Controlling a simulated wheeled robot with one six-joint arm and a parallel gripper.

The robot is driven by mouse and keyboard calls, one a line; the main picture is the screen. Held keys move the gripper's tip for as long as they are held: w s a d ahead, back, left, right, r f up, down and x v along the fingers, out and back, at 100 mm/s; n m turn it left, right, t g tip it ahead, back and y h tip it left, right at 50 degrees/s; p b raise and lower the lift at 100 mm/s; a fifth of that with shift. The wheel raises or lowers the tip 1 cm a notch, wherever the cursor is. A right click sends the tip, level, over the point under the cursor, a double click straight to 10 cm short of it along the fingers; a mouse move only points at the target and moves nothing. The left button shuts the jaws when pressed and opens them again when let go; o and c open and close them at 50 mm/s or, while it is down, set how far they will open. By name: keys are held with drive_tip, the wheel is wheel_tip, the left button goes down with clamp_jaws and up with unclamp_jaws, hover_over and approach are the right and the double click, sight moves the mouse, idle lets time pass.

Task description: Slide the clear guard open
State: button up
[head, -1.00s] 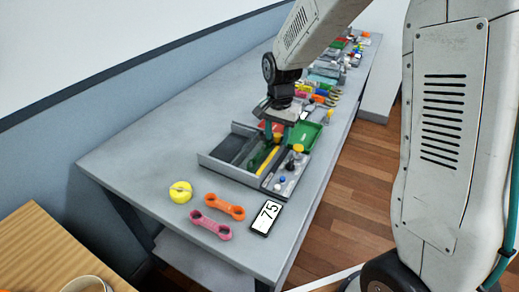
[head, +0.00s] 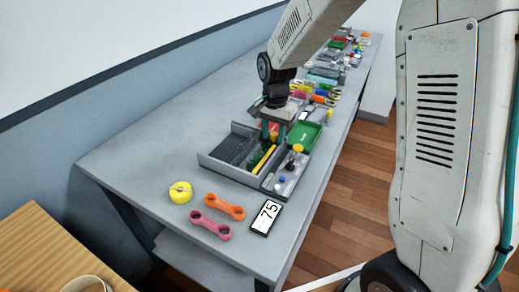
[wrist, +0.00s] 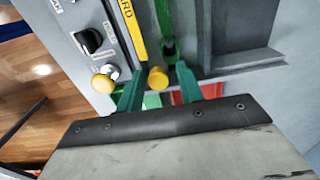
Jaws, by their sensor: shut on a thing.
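My gripper (head: 273,135) reaches down over the far side of a grey tray unit (head: 232,171) on the bench. In the wrist view its two green fingers (wrist: 161,70) stand on either side of a yellow knob (wrist: 157,78), shut on it. A yellow strip lettered GUARD (wrist: 130,28) runs along the tray edge beside the left finger; it also shows in the head view (head: 265,160). A dark, see-through-looking panel (head: 232,149) lies in the tray. The clear guard's exact edges are hard to make out.
Another yellow knob (wrist: 103,83) and a black switch (wrist: 91,40) sit on the control strip beside the tray. A green tray (head: 305,134) stands behind. Orange (head: 225,206) and pink (head: 210,224) pieces, a yellow roll (head: 180,192) and a display reading 75 (head: 266,217) lie in front.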

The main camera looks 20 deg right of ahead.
drive_tip(key=shift+w+a+f, duration=0.25)
drive_tip(key=shift+w+a, duration=1.1)
drive_tip(key=shift+a, duration=0.1)
drive_tip(key=shift+w+a+f, duration=0.2)
drive_tip(key=shift+w+a, duration=1.1)
drive_tip(key=shift+a, duration=0.1)
drive_tip(key=o, duration=0.5)
drive_tip(key=shift+w+r, duration=0.15)
drive_tip(key=shift+r, duration=0.45)
drive_tip(key=shift+w+r, duration=0.1)
drive_tip(key=shift+r, duration=2.5)
